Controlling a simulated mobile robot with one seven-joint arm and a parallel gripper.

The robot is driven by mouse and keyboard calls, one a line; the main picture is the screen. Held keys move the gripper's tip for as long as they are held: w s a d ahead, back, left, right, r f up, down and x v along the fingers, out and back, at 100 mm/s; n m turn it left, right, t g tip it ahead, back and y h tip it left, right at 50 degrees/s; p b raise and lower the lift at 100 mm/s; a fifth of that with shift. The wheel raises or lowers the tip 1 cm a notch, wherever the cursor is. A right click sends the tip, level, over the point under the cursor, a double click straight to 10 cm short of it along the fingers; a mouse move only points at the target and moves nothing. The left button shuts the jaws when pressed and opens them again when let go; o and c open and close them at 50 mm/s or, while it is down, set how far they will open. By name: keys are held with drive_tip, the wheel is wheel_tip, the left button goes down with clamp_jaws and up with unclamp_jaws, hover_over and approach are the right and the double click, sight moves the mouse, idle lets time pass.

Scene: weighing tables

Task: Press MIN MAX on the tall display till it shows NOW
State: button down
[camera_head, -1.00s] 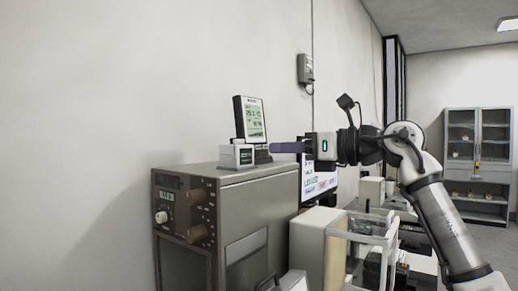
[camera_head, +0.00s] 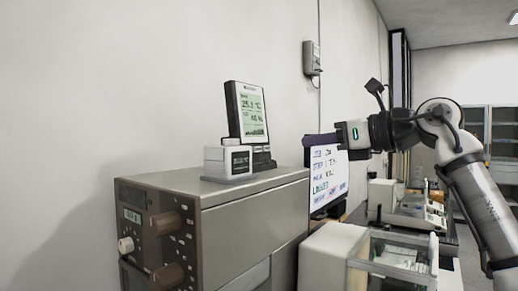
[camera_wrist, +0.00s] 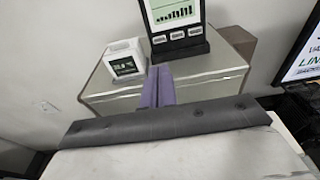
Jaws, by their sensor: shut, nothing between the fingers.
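The tall display (camera_head: 249,112) stands upright on the grey metal cabinet. Its screen shows about 25.1 °C, a humidity figure and a bar graph; the small word above the temperature is too small to read. In the wrist view, the lower screen (camera_wrist: 174,10) and a row of three buttons (camera_wrist: 174,36) on its dark foot show; their labels are not legible. My gripper (camera_head: 307,141) is to the right of the display, apart from it. Its purple fingers (camera_wrist: 158,73) are shut and empty, pointing towards the display's foot in the wrist view.
A small white cube with a dark readout (camera_head: 238,160) stands left of the display's foot on the cabinet (camera_head: 200,184). A monitor with writing (camera_head: 327,178) is right of the cabinet. A glass-sided balance (camera_head: 385,250) stands in front. A wall box (camera_head: 311,58) hangs above.

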sight(249, 125)
drive_tip(key=shift+s, duration=0.15)
drive_tip(key=p+x, duration=0.3)
drive_tip(key=x, duration=1.1)
drive_tip(key=shift+p, duration=0.35)
